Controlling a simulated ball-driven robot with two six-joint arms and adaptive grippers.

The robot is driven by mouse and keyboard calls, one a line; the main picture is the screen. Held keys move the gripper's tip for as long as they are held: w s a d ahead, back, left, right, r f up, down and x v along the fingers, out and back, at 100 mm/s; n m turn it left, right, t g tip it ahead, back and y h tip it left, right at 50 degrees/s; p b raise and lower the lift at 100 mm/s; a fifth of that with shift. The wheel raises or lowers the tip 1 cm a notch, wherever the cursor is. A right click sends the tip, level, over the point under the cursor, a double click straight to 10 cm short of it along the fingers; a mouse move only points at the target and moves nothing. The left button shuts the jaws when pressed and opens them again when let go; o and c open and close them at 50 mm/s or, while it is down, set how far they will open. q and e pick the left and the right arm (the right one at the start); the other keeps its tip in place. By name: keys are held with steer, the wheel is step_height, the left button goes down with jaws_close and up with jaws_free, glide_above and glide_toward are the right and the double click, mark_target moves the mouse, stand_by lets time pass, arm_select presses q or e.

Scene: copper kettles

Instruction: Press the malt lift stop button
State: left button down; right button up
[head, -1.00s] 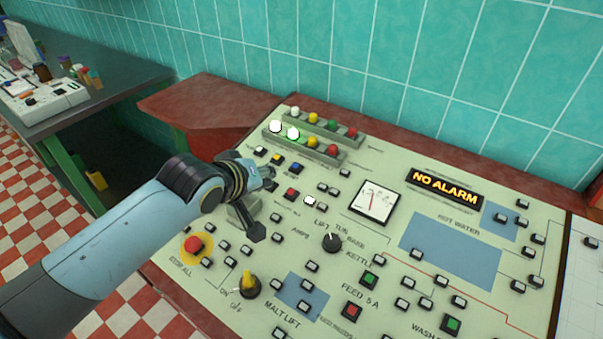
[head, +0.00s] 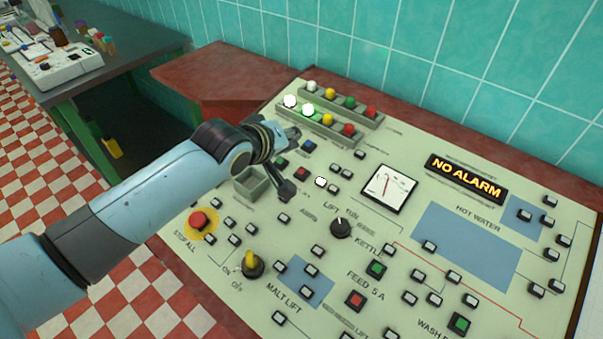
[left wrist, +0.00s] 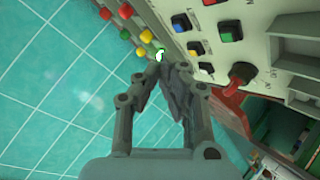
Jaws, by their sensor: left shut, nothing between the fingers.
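The "MALT LIFT" label is on the pale control panel (head: 225,262), beside a blue patch (head: 322,291) with small white buttons around it. A red button (head: 356,300) sits right of that label, under "FEED 5 A". I cannot read which button is the malt lift stop. My left gripper (head: 294,133) is over the panel's far left part, near the lamp rows and well away from that label. In the left wrist view, its fingers (left wrist: 172,72) come together, shut and empty, with lamps and tiles beyond. My right gripper is not in view.
A red stop-all button (head: 200,220) and a yellow switch (head: 252,266) stand up from the panel's near left. A grey tray (head: 250,187) lies below my left wrist. Lamp rows (head: 330,118) and a tiled wall (head: 440,70) are behind.

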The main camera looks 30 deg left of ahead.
arm_select(q)
steer(key=b, duration=0.6)
glide_above(296, 172)
steer(key=f, duration=0.6)
steer(key=shift+s+d+f, duration=0.1)
steer(key=shift+s+f, duration=0.15)
steer(key=shift+f, duration=0.1)
steer(key=shift+w+f, duration=0.15)
steer(key=shift+f, duration=0.2)
steer(key=shift+f+b, duration=0.3)
steer(key=shift+f, duration=0.05)
steer(key=shift+w+f, duration=0.1)
steer(key=shift+f, duration=0.3)
stand_by(0.5)
steer(key=shift+r, duration=0.1)
steer(key=shift+r+p, duration=0.75)
steer(key=shift+p, duration=0.1)
